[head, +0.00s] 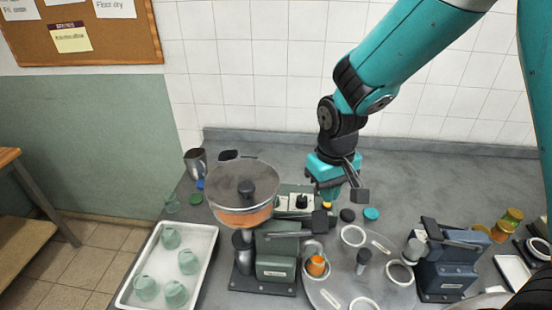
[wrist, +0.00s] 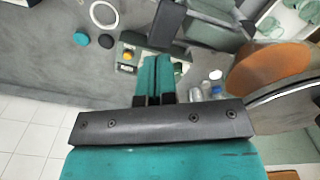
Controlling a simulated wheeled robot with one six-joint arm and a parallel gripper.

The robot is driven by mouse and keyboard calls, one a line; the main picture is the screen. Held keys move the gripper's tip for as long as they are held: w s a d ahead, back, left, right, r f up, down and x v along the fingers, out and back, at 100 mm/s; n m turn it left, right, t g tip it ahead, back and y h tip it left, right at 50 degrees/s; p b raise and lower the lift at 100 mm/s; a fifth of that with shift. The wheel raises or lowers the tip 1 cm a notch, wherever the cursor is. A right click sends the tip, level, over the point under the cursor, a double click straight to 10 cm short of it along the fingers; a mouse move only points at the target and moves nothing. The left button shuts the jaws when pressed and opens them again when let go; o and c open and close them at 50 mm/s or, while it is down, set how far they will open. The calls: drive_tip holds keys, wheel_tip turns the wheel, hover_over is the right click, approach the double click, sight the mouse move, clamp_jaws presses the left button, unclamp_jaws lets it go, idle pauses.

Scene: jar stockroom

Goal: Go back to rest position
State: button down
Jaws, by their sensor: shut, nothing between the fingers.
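My gripper (head: 334,194) is teal and hangs above the grey counter (head: 430,180), in the back middle of the head view. In the wrist view its two teal fingers (wrist: 154,76) are together with nothing between them. Close to it stands a grey-green machine with a black knob (head: 302,202) and a yellow button (wrist: 127,56). A black lid (head: 347,215) and a teal lid (head: 371,214) lie on the counter to its right.
A filling machine with a lidded orange hopper (head: 244,218) stands left of my gripper. A white tray (head: 209,238) holds several green jars. A round turntable (head: 385,292) and a dark machine (head: 446,262) stand to the right. The counter's back right is clear.

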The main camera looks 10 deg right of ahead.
drive_tip(key=s+a+r+n+y+b, duration=0.1)
drive_tip(key=s+a+n+y+b, duration=0.1)
drive_tip(key=s+b, duration=0.4)
drive_tip(key=s+a+n+y+b, duration=0.2)
drive_tip(key=s+b, duration=0.5)
drive_tip(key=s, duration=0.5)
drive_tip(key=shift+s+a+r+n, duration=0.15)
drive_tip(key=shift+a+r+n, duration=0.25)
drive_tip(key=shift+a, duration=0.4)
idle(1.0)
